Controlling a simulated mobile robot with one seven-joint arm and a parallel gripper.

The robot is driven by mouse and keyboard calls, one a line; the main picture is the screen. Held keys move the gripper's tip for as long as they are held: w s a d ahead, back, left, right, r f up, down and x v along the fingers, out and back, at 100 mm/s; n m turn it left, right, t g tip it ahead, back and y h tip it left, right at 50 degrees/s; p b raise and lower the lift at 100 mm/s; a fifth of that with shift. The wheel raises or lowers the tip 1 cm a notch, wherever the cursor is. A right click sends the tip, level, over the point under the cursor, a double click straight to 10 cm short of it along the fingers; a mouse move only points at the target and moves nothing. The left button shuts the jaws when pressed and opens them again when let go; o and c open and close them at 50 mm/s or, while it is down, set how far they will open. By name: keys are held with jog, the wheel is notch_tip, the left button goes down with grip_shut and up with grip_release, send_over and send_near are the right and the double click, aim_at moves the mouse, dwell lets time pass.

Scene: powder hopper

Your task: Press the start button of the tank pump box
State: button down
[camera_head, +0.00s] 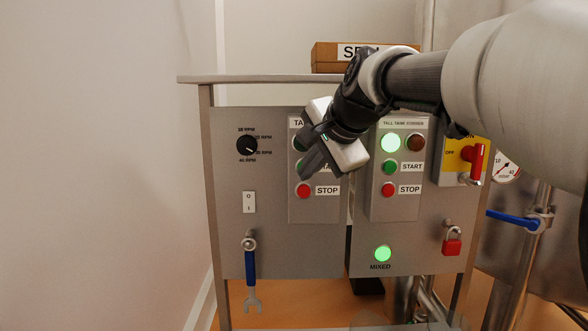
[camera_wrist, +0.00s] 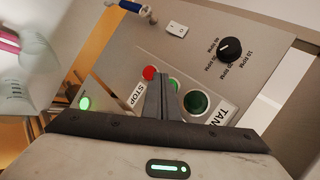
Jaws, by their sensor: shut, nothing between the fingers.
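The grey tank pump box (camera_head: 315,212) is the left box on the panel; only "TA" of its label shows in the head view. Its red STOP button (camera_head: 303,190) shows below my gripper (camera_head: 308,170). In the wrist view, the green start button (camera_wrist: 174,84) is partly covered by the shut fingers of my gripper (camera_wrist: 161,76). The red button (camera_wrist: 149,73) lies left of the fingertips and a dark green lamp (camera_wrist: 196,101) right of them. I cannot tell whether the fingertips touch the button.
The tall tank stirrer box (camera_head: 397,207) stands close on the right, with its own START (camera_head: 390,167) and STOP (camera_head: 388,189) buttons. A speed knob (camera_head: 247,146), rocker switch (camera_head: 249,202) and blue-handled wrench (camera_head: 250,270) are at left. A red rotary switch (camera_head: 474,158) is at right.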

jog(key=shift+w, duration=0.1)
dwell(0.3)
jog(key=shift+w, duration=0.35)
jog(key=shift+w+p, duration=0.35)
jog(key=shift+p, duration=0.1)
dwell(0.5)
jog(key=shift+s, duration=0.1)
jog(key=shift+s+b, duration=0.35)
jog(key=shift+s, duration=0.3)
jog(key=s+b, duration=0.1)
jog(key=s, duration=0.4)
jog(key=shift+b, duration=0.3)
dwell(0.6)
